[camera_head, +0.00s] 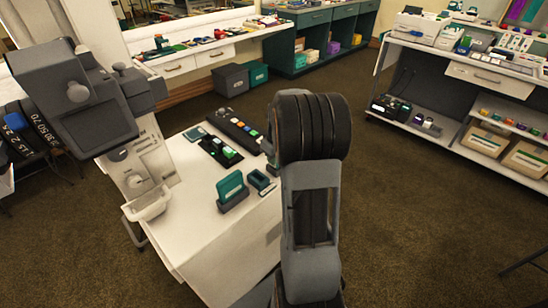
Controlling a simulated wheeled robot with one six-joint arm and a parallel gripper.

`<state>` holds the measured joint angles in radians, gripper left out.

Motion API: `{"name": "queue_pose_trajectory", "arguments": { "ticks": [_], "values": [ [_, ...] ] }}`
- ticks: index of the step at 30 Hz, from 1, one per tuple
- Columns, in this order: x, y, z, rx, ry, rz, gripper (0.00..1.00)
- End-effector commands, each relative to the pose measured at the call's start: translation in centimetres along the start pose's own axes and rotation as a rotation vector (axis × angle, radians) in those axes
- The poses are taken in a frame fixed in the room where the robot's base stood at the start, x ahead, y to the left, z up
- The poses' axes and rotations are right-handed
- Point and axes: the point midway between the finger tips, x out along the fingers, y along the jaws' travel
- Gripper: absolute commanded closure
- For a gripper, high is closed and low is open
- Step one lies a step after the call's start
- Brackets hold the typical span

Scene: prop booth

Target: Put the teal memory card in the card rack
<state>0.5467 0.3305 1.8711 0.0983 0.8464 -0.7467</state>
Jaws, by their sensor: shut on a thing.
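My arm's thick black joint and grey link stand in the middle of the head view, and I cannot make out my gripper's fingers or anything between them. A black rack (213,150) with small green and white pieces in it lies on the white table; it looks like the card rack, though I cannot be sure. I cannot single out the teal memory card. A teal upright slab in a dark base (231,188) stands nearer on the table, with a smaller teal and dark holder (260,181) to its right.
The white table (225,245) is bare at its front. A longer dark strip with coloured pieces (236,129) and a flat teal square (195,134) lie at its back. A grey machine (85,100) stands at left. Shelving (480,75) is at right, with open carpet between.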

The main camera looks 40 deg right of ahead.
Motion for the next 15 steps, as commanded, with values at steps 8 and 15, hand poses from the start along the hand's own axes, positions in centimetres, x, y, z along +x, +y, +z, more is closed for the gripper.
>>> {"name": "queue_pose_trajectory", "arguments": {
  "ticks": [8, 15],
  "values": [
    [0.82, -0.01, 0.10, 0.000, 0.000, 0.000, 1.00],
    [0.78, -0.01, 0.10, 0.000, 0.000, 0.000, 1.00]
  ]
}}
